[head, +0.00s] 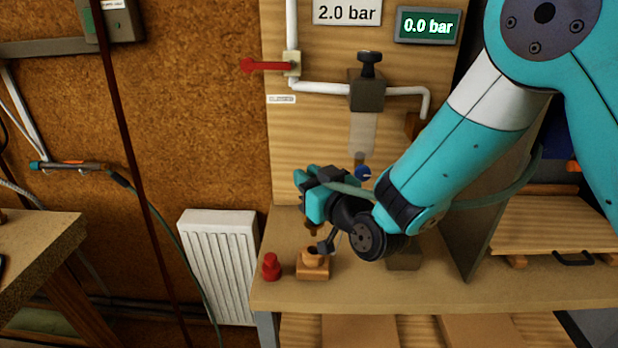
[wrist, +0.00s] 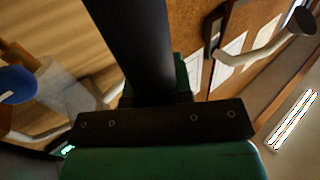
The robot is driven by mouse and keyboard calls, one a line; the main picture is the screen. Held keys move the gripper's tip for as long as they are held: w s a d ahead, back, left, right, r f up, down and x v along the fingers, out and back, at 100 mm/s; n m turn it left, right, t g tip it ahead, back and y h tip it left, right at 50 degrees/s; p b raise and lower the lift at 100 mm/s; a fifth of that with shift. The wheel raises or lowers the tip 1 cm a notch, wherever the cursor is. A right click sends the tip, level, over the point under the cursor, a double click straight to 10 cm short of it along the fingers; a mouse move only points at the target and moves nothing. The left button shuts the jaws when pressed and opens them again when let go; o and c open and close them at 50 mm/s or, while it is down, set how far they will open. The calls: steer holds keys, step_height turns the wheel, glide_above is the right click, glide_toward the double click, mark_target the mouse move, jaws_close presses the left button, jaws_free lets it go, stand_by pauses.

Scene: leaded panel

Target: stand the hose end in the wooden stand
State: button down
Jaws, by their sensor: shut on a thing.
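The green hose (head: 500,195) runs from the right behind my arm toward the gripper.
A red piece (head: 271,268) stands just left of the stand. The regulator (head: 367,92) with its clear bowl and blue knob (head: 363,172) hangs behind the gripper; the knob also shows in the wrist view (wrist: 15,85). A red lever (head: 265,66) and a 0.0 bar display (head: 428,26) are above.

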steer(key=shift+f+b, duration=1.3)
steer(key=shift+f, duration=0.35)
steer(key=shift+f+b, duration=2.1)
steer(key=shift+b, duration=0.5)
steer(key=c, duration=0.9)
jaws_free()
steer(key=shift+c, duration=0.2)
steer(key=b+v, duration=1.7)
steer(key=b, duration=0.2)
steer(key=shift+s+d+b, duration=0.15)
steer(key=shift+b, duration=0.15)
steer(key=shift+r, duration=0.1)
